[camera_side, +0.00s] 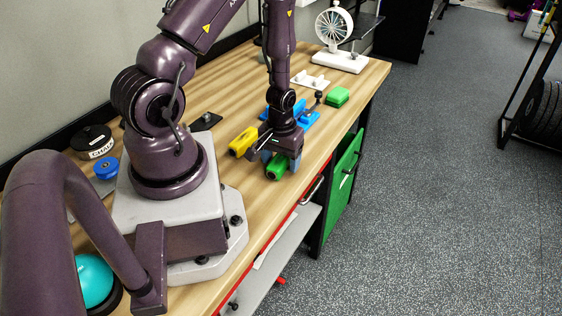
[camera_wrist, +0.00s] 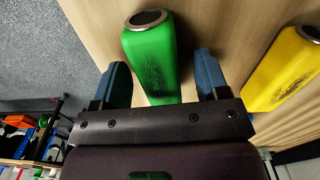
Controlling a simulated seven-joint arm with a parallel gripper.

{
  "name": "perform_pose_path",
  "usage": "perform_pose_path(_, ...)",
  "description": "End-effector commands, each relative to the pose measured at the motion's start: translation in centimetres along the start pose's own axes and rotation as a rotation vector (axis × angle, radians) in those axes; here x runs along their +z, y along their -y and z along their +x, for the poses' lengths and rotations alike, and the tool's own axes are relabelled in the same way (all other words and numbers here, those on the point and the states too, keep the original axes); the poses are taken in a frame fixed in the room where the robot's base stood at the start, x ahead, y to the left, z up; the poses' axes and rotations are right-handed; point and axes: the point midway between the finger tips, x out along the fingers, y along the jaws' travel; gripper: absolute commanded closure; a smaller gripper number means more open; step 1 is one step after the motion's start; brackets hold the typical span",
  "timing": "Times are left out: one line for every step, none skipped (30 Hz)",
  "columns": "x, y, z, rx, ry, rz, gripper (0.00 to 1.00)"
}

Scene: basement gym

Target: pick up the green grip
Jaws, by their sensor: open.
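The green grip (camera_side: 278,167) lies on the wooden bench near its right edge in the side view. In the wrist view the green grip (camera_wrist: 150,60) is a tapered block with a metal-rimmed hole at its far end and a dark worn patch. My gripper (camera_side: 277,157) is right over it, pointing down. In the wrist view my gripper (camera_wrist: 162,80) has its two blue fingers apart, one on each side of the green grip. A gap shows on the right side; the gap on the left is narrower. The near end of the grip is hidden behind the gripper body.
A yellow grip (camera_side: 243,142) lies close to the left, also in the wrist view (camera_wrist: 285,72). Behind stand a blue block (camera_side: 311,118), a green box (camera_side: 338,97), a white plate (camera_side: 311,81) and a white fan (camera_side: 335,30). The bench edge is close on the right.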

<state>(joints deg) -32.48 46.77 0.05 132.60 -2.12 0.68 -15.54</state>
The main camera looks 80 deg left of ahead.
Motion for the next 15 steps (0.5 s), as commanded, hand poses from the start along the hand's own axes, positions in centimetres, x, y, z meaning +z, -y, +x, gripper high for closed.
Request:
perform_pose_path(0.02, 0.0, 0.25, 0.0, 0.001, 0.0, 0.32)
perform_pose_path(0.0, -0.01, 0.31, 0.0, 0.0, 0.0, 0.32)
perform_pose_path(-0.03, -0.01, 0.34, 0.001, -0.001, 0.0, 0.32)
perform_pose_path(-0.04, -0.02, 0.34, 0.001, -0.002, 0.0, 0.32)
perform_pose_path(-0.04, -0.02, 0.33, 0.001, -0.002, 0.0, 0.32)
perform_pose_path(-0.04, -0.02, 0.31, 0.001, -0.002, 0.0, 0.32)
perform_pose_path(-0.04, -0.02, 0.31, 0.001, -0.002, 0.0, 0.32)
perform_pose_path(-0.04, -0.02, 0.31, 0.001, -0.002, 0.0, 0.32)
perform_pose_path(-0.04, -0.02, 0.3, 0.001, -0.001, 0.0, 0.39)
perform_pose_path(-0.03, -0.02, 0.3, 0.001, -0.001, 0.0, 0.46)
perform_pose_path(-0.03, -0.02, 0.3, 0.001, -0.001, 0.0, 0.53)
perform_pose_path(-0.03, -0.02, 0.3, 0.001, -0.001, 0.0, 0.62)
perform_pose_path(-0.03, -0.02, 0.29, 0.001, -0.001, 0.0, 0.69)
perform_pose_path(-0.03, -0.01, 0.29, 0.001, -0.001, 0.0, 0.76)
perform_pose_path(-0.03, -0.02, 0.29, 0.001, -0.001, 0.0, 0.85)
